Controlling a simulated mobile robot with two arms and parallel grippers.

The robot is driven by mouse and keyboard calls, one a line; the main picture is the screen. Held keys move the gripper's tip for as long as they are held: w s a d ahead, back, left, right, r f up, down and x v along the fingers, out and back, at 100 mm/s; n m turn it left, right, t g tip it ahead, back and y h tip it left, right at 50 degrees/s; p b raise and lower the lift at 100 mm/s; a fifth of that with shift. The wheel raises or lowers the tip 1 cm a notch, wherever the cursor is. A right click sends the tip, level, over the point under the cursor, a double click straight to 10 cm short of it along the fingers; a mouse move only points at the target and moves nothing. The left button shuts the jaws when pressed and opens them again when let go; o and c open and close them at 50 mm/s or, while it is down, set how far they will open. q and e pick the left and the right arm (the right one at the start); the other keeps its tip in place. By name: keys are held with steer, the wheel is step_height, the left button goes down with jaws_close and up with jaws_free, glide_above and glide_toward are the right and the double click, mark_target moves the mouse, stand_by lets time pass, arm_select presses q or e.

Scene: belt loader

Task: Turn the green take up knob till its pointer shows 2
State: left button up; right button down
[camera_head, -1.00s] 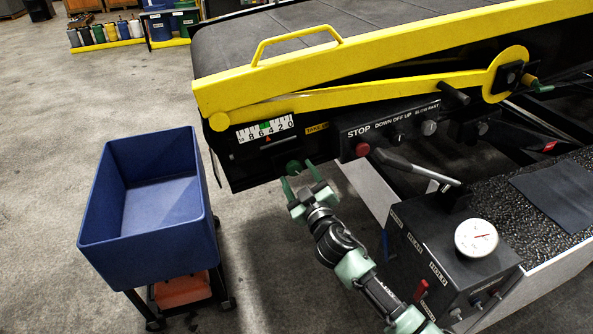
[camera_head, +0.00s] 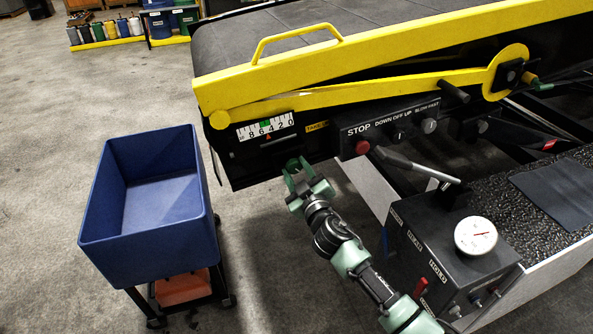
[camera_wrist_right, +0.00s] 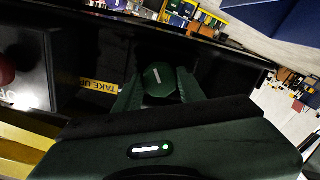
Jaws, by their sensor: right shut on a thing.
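The green take up knob (camera_wrist_right: 160,80) has a white line on its face and sits between the two fingers of my right gripper (camera_wrist_right: 158,88) in the right wrist view. In the head view my right gripper (camera_head: 297,172) is shut on the knob under the loader's front end, and its fingers mostly hide it. The white scale (camera_head: 266,127) with a green patch is above the knob. Its small red pointer (camera_head: 268,137) stands near the 4; the exact reading is too small to tell. My left gripper is not in view.
The yellow TAKE UP label (camera_head: 317,126) is right of the scale. The red STOP button (camera_head: 362,147) and a black lever (camera_head: 415,165) are near my right arm. A blue bin (camera_head: 145,205) on a cart stands to the left, with open floor between.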

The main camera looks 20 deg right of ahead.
steer(key=n, duration=0.9)
steer(key=n+p, duration=0.1)
steer(key=n, duration=0.3)
steer(key=shift+f+n, duration=0.1)
steer(key=shift+n, duration=2)
steer(key=shift+p, duration=0.3)
steer(key=c, duration=0.9)
jaws_free()
steer(key=shift+o, duration=0.2)
steer(key=shift+s, duration=0.1)
